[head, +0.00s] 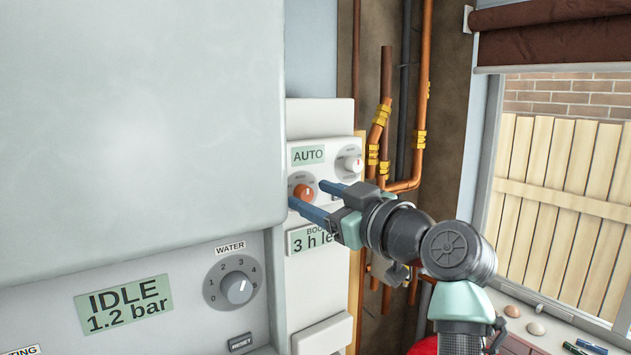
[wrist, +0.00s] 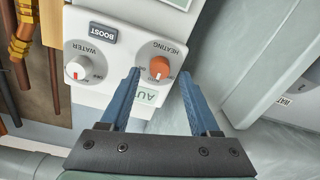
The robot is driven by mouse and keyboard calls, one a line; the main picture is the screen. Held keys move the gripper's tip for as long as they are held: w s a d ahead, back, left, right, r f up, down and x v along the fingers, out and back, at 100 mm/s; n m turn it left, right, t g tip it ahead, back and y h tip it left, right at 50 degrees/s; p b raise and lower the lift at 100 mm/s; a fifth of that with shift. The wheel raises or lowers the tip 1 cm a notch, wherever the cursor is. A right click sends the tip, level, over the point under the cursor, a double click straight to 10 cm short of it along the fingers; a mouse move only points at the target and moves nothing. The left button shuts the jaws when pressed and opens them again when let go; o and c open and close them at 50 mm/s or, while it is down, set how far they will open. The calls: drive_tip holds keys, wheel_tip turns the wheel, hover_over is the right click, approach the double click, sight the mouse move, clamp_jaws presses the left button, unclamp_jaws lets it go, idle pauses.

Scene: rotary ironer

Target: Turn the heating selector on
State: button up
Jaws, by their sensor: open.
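The heating selector is an orange knob (head: 303,191) on a white control panel (head: 344,192). In the wrist view, which shows the panel upside down, the orange knob (wrist: 160,67) sits under the HEATING label. Its small pointer mark is too small to read surely. My gripper (head: 307,194) is open, its two blue fingers reaching toward the panel. In the wrist view my gripper (wrist: 161,74) has one fingertip on each side of the orange knob, with nothing held. I cannot tell whether the fingers touch it.
A white WATER knob (wrist: 77,68) and a dark BOOST button (wrist: 104,32) share the panel. An AUTO display (head: 308,155) is above the orange knob. A large grey boiler casing (head: 140,120) stands close on the left. Copper pipes (head: 385,140) run at the right.

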drive_tip(key=shift+w+a+f, duration=0.15)
drive_tip(key=shift+w, duration=0.2)
drive_tip(key=shift+s, duration=0.1)
clamp_jaws()
drive_tip(key=shift+m, duration=0.3)
drive_tip(key=m+b, duration=0.2)
drive_tip(key=shift+m, duration=0.4)
drive_tip(key=m, duration=0.2)
drive_tip(key=shift+m+b, duration=0.3)
drive_tip(key=shift+m, duration=0.1)
drive_tip(key=m, duration=0.5)
drive_tip(key=shift+m, duration=0.4)
drive_tip(key=shift+t, duration=0.3)
